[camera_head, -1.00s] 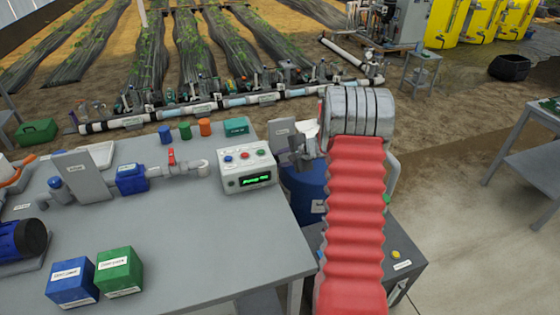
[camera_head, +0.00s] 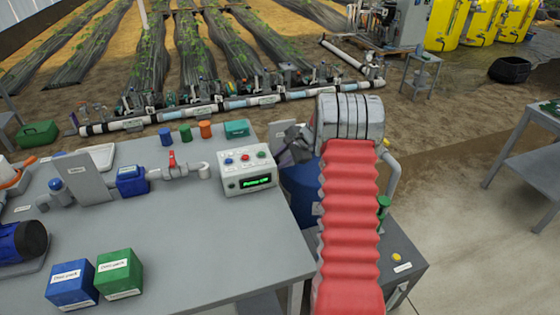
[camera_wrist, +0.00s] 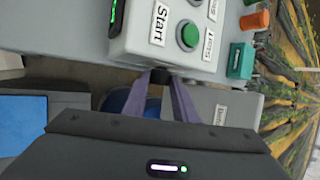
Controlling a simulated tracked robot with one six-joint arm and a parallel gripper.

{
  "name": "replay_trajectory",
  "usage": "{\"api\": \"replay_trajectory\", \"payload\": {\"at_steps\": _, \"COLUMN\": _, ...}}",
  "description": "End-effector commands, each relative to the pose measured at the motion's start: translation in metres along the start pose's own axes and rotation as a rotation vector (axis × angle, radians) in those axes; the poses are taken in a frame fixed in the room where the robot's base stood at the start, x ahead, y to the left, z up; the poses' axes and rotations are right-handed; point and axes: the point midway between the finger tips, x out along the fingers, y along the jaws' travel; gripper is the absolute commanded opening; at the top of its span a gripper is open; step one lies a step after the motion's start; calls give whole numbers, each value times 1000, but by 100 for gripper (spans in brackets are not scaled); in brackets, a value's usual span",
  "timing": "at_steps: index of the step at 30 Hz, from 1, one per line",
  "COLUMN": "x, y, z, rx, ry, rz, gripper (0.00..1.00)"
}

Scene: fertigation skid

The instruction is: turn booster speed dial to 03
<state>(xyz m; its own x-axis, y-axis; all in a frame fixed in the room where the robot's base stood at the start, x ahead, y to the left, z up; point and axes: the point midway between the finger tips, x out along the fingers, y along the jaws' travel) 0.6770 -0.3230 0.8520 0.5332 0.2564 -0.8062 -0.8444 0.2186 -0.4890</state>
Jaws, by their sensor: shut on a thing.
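The control box (camera_head: 247,170) is white, with a green-lit display (camera_head: 256,183) and coloured buttons on top. Its display text is too small to read surely. In the wrist view the box (camera_wrist: 122,42) fills the upper middle, and a small dark knob (camera_wrist: 160,76), seemingly the dial, sits at its lower side. My gripper (camera_wrist: 162,82) has its two fingers on either side of this knob and is shut on it. The knob's marks cannot be seen. In the head view my gripper (camera_head: 291,144) is beside the box's right side, and the knob is hidden.
A grey table (camera_head: 190,240) carries the box, a pipe with a blue valve body (camera_head: 131,180), and blue and green boxes (camera_head: 119,273). A teal box (camera_head: 237,128) stands behind the control box. A blue drum (camera_head: 300,190) stands below my gripper.

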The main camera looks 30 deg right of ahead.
Motion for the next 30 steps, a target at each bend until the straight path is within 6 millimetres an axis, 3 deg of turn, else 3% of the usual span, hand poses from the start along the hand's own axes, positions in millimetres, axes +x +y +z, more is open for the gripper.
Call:
{"api": "replay_trajectory", "payload": {"at_steps": 11, "x": 2, "y": 2, "z": 1, "rx": 2, "ry": -3, "rz": 6, "gripper": 3}}
{"api": "replay_trajectory", "payload": {"at_steps": 12, "x": 2, "y": 2, "z": 1, "rx": 2, "ry": -3, "rz": 6, "gripper": 28}}
{"api": "replay_trajectory", "payload": {"at_steps": 18, "x": 1, "y": 1, "z": 1, "rx": 1, "ry": -2, "rz": 4, "gripper": 42}}
{"api": "replay_trajectory", "payload": {"at_steps": 30, "x": -5, "y": 0, "z": 0, "rx": 1, "ry": -1, "rz": 1, "gripper": 44}}
